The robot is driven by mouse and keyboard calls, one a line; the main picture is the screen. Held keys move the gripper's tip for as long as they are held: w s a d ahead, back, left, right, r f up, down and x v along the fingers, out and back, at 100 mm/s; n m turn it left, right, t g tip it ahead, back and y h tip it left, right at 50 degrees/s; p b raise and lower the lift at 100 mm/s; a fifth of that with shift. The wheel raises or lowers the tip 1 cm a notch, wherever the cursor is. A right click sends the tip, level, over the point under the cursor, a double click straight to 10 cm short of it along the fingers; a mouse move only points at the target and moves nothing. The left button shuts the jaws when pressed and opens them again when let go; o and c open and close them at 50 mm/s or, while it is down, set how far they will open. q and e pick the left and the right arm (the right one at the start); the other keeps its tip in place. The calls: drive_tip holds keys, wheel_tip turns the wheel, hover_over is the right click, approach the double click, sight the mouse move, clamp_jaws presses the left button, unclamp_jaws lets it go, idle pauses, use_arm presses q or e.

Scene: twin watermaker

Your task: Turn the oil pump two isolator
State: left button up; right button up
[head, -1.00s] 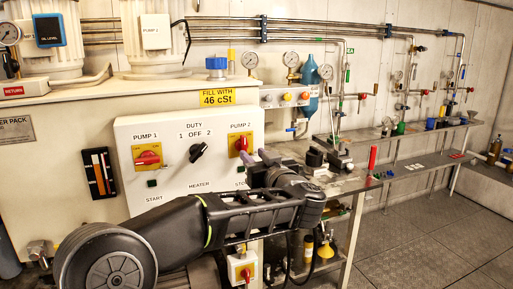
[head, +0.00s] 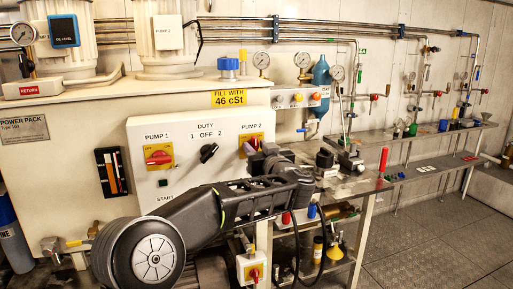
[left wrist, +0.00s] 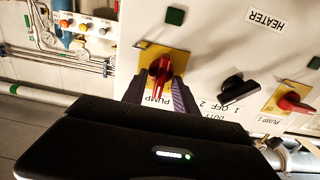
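The pump two isolator is a red rotary handle (head: 249,147) on a yellow plate under the PUMP 2 label, at the right of the white control panel (head: 180,188). In the left wrist view the red handle (left wrist: 160,72) appears upside down with its plate around it. My left gripper (left wrist: 158,92) is open, its two dark fingers on either side of the handle with gaps showing. In the head view my left gripper (head: 266,152) hides the handle's right part. I cannot tell whether a finger touches it. My right gripper is out of view.
The black DUTY switch (head: 208,152) and the red PUMP 1 isolator (head: 159,158) are on the same panel. A small box with coloured buttons (head: 298,98) is at the right. A steel bench (head: 350,186) with fittings stands beyond my arm.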

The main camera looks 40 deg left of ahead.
use_arm(q)
clamp_jaws()
idle(0.4)
